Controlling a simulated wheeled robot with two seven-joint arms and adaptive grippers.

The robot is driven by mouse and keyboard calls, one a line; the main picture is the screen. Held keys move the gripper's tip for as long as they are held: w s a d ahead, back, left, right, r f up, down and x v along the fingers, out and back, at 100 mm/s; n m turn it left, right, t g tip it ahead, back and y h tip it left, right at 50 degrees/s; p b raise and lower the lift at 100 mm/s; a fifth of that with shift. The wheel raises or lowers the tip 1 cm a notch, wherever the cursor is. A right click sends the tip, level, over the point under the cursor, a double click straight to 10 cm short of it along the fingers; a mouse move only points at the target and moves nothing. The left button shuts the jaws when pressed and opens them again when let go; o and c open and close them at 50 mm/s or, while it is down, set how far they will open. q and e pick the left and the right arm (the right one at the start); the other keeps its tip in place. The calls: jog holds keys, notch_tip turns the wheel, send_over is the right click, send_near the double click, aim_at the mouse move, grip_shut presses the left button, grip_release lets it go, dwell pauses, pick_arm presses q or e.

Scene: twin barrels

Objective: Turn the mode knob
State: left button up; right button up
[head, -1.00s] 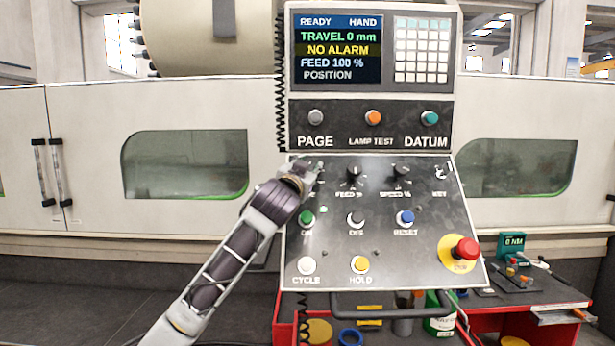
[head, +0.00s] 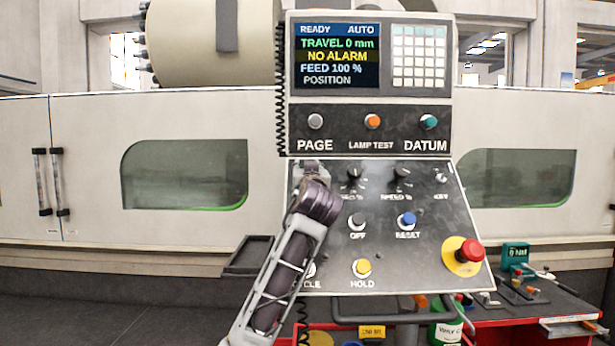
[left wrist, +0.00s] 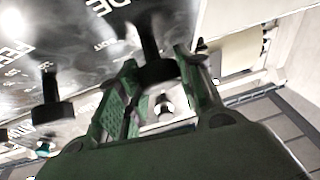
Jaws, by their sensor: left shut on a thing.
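The mode knob (left wrist: 157,72) is a black knob on the dark control panel (head: 330,258); the letters "DE" show beside it in the left wrist view. My left gripper (left wrist: 158,62) has its green-lined fingers on either side of this knob and is shut on it. In the head view, my left gripper (head: 312,172) is at the panel's upper left and hides the knob. The screen (head: 337,57) reads READY, AUTO, TRAVEL 0 mm, NO ALARM, FEED 100 %. My right gripper is in neither current view.
The feed knob (head: 355,176) and speed knob (head: 401,174) sit right of the gripper. Below are the OFF button (head: 357,221), blue RESET (head: 406,220), yellow HOLD (head: 361,267) and a red stop button (head: 470,251). My left arm covers the panel's lower left.

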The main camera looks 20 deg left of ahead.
pick_arm(q)
jog(key=shift+n+g+y, duration=0.3)
jog(key=shift+n+y, duration=0.2)
jog(key=shift+n, duration=0.1)
jog(key=shift+n+y+b, duration=0.3)
jog(key=shift+n+b, duration=0.05)
jog(key=shift+n, duration=0.15)
pick_arm(e)
jog(key=shift+w+d+f, duration=0.1)
jog(key=shift+w+f, duration=0.3)
jog(key=shift+w, duration=0.25)
jog(key=shift+s, duration=0.25)
pick_arm(q)
jog(key=o, duration=1)
jog(key=shift+a, duration=0.1)
jog(key=shift+s, duration=0.1)
jog(key=shift+s+d+f, duration=0.15)
jog(key=shift+s+d, duration=0.3)
jog(key=shift+s, duration=0.05)
jog(key=v, duration=1)
jog(key=shift+s, duration=0.35)
pick_arm(e)
jog(key=shift+s, duration=0.1)
